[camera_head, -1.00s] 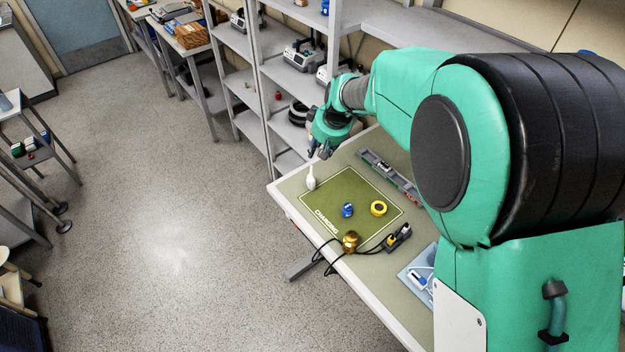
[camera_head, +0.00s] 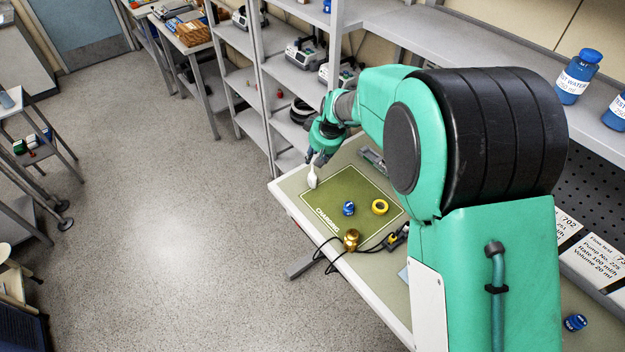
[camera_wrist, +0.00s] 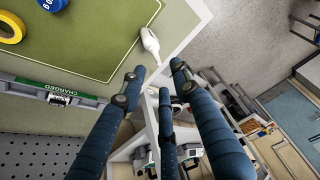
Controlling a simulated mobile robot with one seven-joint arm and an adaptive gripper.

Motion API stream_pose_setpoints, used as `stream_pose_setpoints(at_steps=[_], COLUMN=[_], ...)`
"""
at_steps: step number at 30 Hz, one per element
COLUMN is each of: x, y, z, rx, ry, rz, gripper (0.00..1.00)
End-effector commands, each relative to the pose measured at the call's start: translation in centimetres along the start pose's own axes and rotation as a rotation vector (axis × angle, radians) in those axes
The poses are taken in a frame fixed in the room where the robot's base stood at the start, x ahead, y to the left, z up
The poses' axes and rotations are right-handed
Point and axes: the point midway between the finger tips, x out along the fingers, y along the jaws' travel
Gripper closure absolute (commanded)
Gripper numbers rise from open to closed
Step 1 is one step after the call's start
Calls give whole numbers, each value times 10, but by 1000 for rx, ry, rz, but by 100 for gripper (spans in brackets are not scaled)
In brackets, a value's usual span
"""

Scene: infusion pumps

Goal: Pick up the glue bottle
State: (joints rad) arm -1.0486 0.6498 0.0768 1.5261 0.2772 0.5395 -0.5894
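The glue bottle is a small white bottle (camera_head: 312,178) with a narrow nozzle, at the far left corner of the green mat on the table. In the wrist view the bottle (camera_wrist: 150,42) lies beyond the fingertips, its nozzle pointing toward them. My gripper (camera_head: 321,157) is just above and behind the bottle in the head view. In the wrist view my gripper's blue fingers (camera_wrist: 157,80) are spread apart with nothing between them. Whether a fingertip touches the nozzle I cannot tell.
The green mat (camera_head: 335,222) also holds a blue-capped item (camera_head: 349,208) and a yellow tape roll (camera_head: 380,206). A brass-coloured object (camera_head: 351,239) and black cables sit at the front edge. A grey rail marked "CHARGED" (camera_wrist: 30,88) lies beside the mat. Shelving (camera_head: 268,110) stands behind.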

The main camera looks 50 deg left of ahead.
Motion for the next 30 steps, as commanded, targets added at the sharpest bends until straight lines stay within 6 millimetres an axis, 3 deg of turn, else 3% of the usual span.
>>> stream_pose_setpoints(at_steps=[6, 22, 30], x=[19, 25, 46], y=[0, 0, 2], z=[-1, 0, 3], rx=[0, 0, 0], ry=[2, 1, 0], rz=[1, 0, 0], gripper=[69, 69, 69])
